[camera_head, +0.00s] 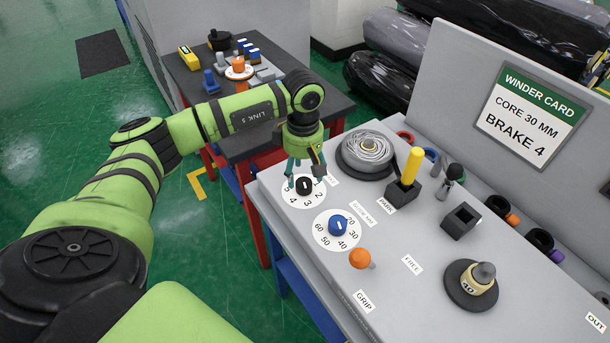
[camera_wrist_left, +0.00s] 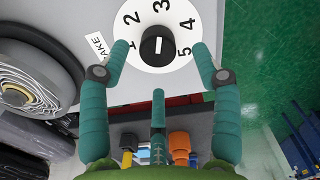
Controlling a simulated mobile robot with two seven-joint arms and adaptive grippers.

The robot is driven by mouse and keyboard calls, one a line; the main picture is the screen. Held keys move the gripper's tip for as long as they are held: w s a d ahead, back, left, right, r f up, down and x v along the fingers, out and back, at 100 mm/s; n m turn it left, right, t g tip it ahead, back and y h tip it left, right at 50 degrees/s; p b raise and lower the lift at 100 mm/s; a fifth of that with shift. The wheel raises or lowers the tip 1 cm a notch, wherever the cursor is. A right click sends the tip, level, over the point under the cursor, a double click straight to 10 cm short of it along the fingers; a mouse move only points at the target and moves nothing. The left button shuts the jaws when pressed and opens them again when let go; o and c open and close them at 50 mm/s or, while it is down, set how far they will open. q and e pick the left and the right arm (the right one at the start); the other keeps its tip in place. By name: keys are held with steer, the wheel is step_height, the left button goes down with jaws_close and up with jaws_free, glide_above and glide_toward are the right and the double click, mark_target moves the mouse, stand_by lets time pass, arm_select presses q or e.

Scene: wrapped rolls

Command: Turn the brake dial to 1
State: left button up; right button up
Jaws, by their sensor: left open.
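The brake dial (camera_head: 304,187) is a black knob on a white disc numbered 1 to 5, at the near left corner of the grey panel. In the left wrist view the brake dial (camera_wrist_left: 158,46) sits between the fingertips, and its white mark lines up with the 3. My left gripper (camera_head: 305,174) is over the dial, pointing down. Its green fingers are open and spread on either side of the knob, apart from it in the left wrist view (camera_wrist_left: 160,58). Whether the tips touch the disc I cannot tell. My right gripper is not in view.
A blue core dial (camera_head: 338,226) and an orange knob (camera_head: 360,259) are nearby on the panel. A wound reel (camera_head: 368,153) and a yellow lever (camera_head: 410,168) stand behind. The winder card (camera_head: 524,113) reads core 30 mm, brake 4. A dark table (camera_head: 275,140) is beyond.

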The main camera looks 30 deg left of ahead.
mark_target(304, 182)
arm_select(q)
steer(key=shift+w+f+p, duration=0.15)
steer(key=shift+f+p, duration=0.35)
steer(key=shift+f, duration=1.45)
steer(key=c, duration=1.1)
steer(key=o, duration=1.1)
step_height(304, 182, up, 12)
